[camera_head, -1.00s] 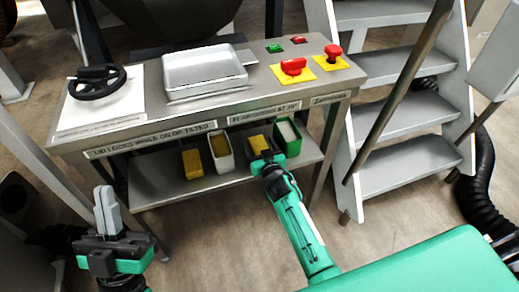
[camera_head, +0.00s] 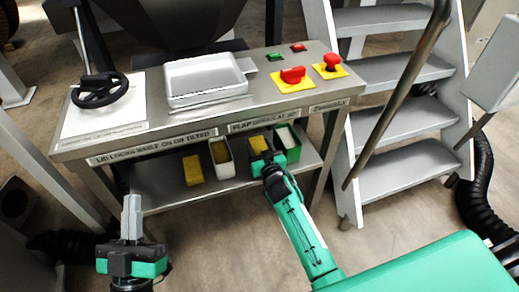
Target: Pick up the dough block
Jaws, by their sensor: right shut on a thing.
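A yellow dough block (camera_head: 258,143) shows at the tip of my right gripper (camera_head: 266,158), over the lower shelf between a white bin and a green bin. The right gripper is shut on it, and its dark jaws hide the block's lower part. I cannot tell whether the block touches the shelf. Another yellow block (camera_head: 192,168) lies on the shelf to the left. My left gripper (camera_head: 131,217) is at the lower left, in front of the table, away from the blocks. Its grey fingers point up and look together, with nothing between them.
The white bin (camera_head: 221,170) holds something yellow; the green bin (camera_head: 292,152) holds something white. The steel table (camera_head: 150,137) above carries a white tray (camera_head: 205,98), a black handwheel (camera_head: 98,90) and red buttons (camera_head: 292,74). Grey stairs (camera_head: 405,125) stand at the right.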

